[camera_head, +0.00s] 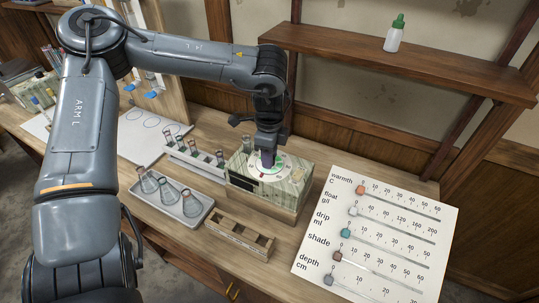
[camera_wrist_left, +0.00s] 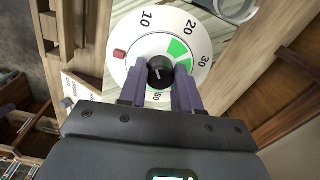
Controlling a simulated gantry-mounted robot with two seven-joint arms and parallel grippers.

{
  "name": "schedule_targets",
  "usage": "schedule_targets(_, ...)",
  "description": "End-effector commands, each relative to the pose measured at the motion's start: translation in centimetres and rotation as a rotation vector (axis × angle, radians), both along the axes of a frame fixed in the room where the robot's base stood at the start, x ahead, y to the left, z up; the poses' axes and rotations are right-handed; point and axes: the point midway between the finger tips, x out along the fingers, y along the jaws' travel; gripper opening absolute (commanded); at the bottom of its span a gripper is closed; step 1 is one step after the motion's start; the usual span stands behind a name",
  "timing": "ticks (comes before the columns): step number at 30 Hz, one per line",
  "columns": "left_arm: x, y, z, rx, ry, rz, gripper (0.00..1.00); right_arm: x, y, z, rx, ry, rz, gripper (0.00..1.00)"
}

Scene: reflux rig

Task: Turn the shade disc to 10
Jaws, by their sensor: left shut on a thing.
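The shade disc (camera_wrist_left: 137,38) is a round white dial with the numbers 10, 20, 30 and 50 readable and green sectors inside. It lies on top of the pale green striped box (camera_head: 294,187). A red marker (camera_wrist_left: 120,53) sits at the disc's left rim in the left wrist view, a little to the side of the 10. My left gripper (camera_wrist_left: 160,85) points down at the disc's centre, its two purple fingers closed on either side of the black knob (camera_wrist_left: 160,70). The fingers cover part of the disc's lower numbers. My right gripper is in neither view.
A white board (camera_head: 375,240) with several labelled slider scales, one reading shade, lies right of the box. A wooden rack (camera_head: 240,237) is in front. A grey tray of flasks (camera_head: 175,205) and a white tube rack (camera_head: 195,157) stand left. A dropper bottle (camera_head: 395,35) stands on the shelf.

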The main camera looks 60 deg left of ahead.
Motion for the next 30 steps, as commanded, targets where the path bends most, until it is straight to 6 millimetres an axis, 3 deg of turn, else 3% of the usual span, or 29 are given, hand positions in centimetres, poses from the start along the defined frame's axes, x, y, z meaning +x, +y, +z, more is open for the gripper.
schedule_targets(13, 0.02, -0.01, 0.08, 0.001, -0.001, 0.010, 0.02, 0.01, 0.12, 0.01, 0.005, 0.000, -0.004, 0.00)
schedule_targets(14, 0.02, -0.01, 0.07, 0.001, -0.001, 0.010, 0.37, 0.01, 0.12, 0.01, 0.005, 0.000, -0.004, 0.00)
schedule_targets(18, 0.02, -0.01, 0.06, 0.000, 0.000, 0.010, 0.58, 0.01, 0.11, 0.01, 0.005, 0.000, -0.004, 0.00)
schedule_targets(30, 0.03, 0.00, 0.64, 0.001, -0.001, 0.009, 0.58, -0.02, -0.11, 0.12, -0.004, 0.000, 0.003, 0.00)
